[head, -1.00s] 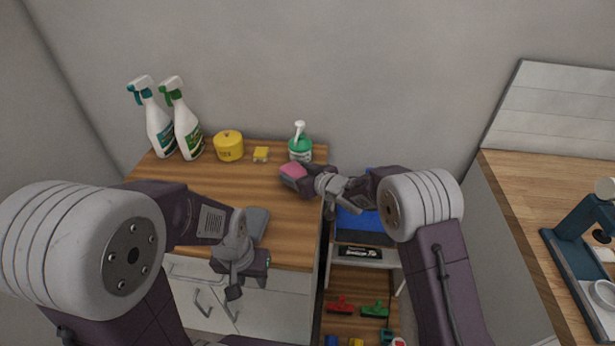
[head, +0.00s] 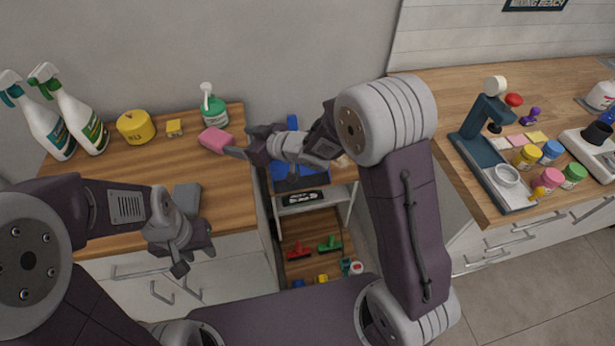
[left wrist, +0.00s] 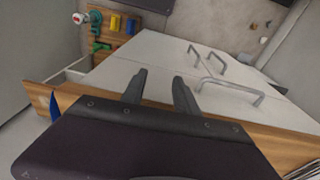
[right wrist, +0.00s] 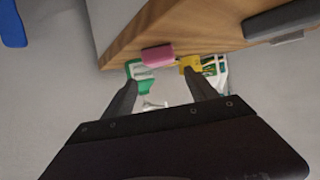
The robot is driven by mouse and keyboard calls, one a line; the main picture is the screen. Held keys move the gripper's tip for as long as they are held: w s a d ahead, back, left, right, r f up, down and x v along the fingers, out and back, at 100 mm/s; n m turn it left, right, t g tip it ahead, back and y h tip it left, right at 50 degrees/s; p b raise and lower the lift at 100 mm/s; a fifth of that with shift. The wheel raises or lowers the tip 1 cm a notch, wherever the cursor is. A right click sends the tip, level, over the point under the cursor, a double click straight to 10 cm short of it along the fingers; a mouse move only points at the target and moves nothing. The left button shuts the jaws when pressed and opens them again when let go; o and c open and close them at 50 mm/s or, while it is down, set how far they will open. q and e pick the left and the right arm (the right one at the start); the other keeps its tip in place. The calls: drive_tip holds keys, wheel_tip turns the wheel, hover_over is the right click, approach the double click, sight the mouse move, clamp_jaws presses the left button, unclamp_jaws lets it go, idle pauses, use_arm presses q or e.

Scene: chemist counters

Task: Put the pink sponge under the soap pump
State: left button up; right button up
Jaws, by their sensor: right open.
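The pink sponge (head: 215,140) lies on the left wooden counter, just in front of the green soap pump (head: 214,112), whose white head sits above and behind it. In the right wrist view, the sponge (right wrist: 158,55) lies at the counter edge by the pump (right wrist: 137,70). My right gripper (head: 236,152) is open and empty, just to the right of the sponge. Its fingers (right wrist: 158,88) are apart in the right wrist view. My left gripper (head: 196,258) is open and empty in front of the counter's front edge; its fingers (left wrist: 160,85) stand apart.
A grey block (head: 187,197) lies nearer the front. A shelf unit (head: 313,200) stands right of this counter; another counter (head: 450,110) is further right.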

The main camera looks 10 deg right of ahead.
drive_tip(key=s+d+f+m+g+h, duration=0.1)
drive_tip(key=s+d+f+m+h, duration=0.2)
drive_tip(key=d, duration=0.4)
drive_tip(key=s+d+f+m+g+h, duration=0.1)
drive_tip(key=s+d+f+m+h, duration=0.2)
drive_tip(key=d, duration=0.4)
drive_tip(key=s+d+f+m+g+h, duration=0.1)
drive_tip(key=s+d+g+h, duration=0.15)
drive_tip(key=s+d, duration=0.3)
drive_tip(key=s+d+f+m+g, duration=0.1)
drive_tip(key=s+g, duration=0.1)
drive_tip(key=s, duration=0.4)
drive_tip(key=s+d+f+m+g, duration=0.1)
drive_tip(key=s+d+g, duration=0.1)
drive_tip(key=s, duration=0.5)
wheel_tip(320, 180, up, 9)
drive_tip(key=p, duration=0.8)
drive_tip(key=shift+a+f+h, duration=0.15)
drive_tip(key=shift+h, duration=0.2)
